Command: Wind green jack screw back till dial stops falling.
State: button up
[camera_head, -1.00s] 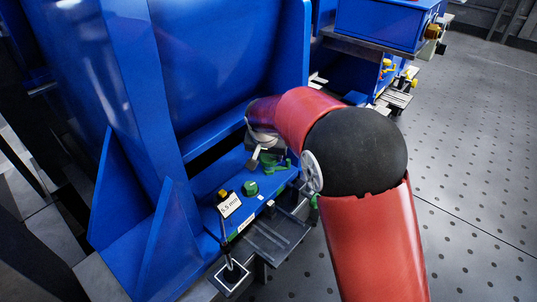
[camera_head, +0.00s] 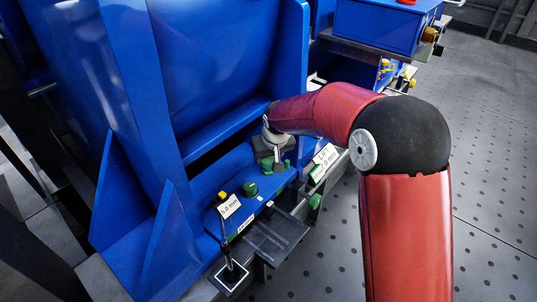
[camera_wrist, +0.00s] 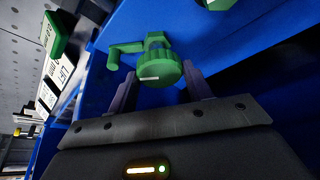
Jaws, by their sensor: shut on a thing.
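The green jack screw shows in the wrist view as a ribbed round knob (camera_wrist: 160,70) with a white mark and a crank arm on its left. My gripper (camera_wrist: 162,80) has one finger on each side of the knob and is shut on it. In the head view my gripper (camera_head: 277,157) is at the far part of the blue foot plate, largely hiding the screw. A white dial card (camera_head: 229,206) on a stand reads in mm; its first digit is hard to read. A "LIFT" card (camera_head: 325,158) also reads in mm.
Another green knob (camera_head: 251,188) and a yellow-topped part (camera_head: 222,195) sit on the blue plate nearer the camera. A tall blue frame (camera_head: 165,170) rises at left. A grey ledge (camera_head: 275,235) lies in front. The perforated floor at right is clear.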

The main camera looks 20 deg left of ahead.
jog(key=shift+n, duration=0.3)
jog(key=o, duration=1)
jog(key=shift+p+v, duration=0.4)
jog(key=shift+v, duration=3.55)
